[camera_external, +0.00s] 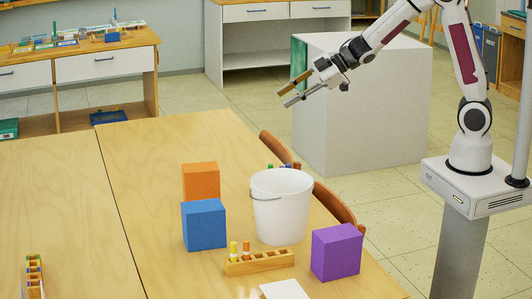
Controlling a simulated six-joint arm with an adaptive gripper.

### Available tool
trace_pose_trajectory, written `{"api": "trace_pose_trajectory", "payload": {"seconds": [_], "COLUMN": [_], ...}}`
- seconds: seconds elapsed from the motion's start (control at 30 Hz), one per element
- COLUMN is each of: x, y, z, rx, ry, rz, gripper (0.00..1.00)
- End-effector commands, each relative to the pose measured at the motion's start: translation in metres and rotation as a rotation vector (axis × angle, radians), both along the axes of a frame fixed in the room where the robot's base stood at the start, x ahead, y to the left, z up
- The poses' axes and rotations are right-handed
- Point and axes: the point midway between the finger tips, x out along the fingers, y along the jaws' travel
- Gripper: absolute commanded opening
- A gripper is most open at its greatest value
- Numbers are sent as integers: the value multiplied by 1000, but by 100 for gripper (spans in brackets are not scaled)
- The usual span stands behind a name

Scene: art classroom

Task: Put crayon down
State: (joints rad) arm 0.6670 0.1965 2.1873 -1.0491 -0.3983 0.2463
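My gripper (284,97) is raised in the air beyond the far right edge of the table, in front of the white block. Its two fingers, one tan-looking and one grey, are apart, and I see no crayon between them. A wooden holder (272,258) with a row of slots lies on the near part of the table. A yellow-and-white crayon (233,251) and an orange-and-white crayon (246,249) stand upright in its left end. The slots to their right look empty. The gripper is well away from this holder.
A white bucket (281,212) stands behind the holder. Orange (201,181), blue (204,226) and purple (336,252) blocks stand around it. White paper (284,289) lies in front. Another crayon rack (33,278) is at left. Chairs (339,208) line the right edge. The left table (55,205) is mostly clear.

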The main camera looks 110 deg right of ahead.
Motion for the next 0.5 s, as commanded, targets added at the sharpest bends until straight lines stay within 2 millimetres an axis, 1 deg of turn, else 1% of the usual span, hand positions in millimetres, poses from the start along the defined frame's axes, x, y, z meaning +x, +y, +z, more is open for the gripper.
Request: {"api": "trace_pose_trajectory", "payload": {"seconds": [0.03,0.2,0.37,0.5], "x": [-2,-16,-35,-55], "y": [7,25,46,66], "z": [11,35,53,64], "rx": [-11,-22,-13,8], "ry": [0,15,33,56], "rz": [-18,-92,-154,-200], "gripper": [27,27,27,27]}}
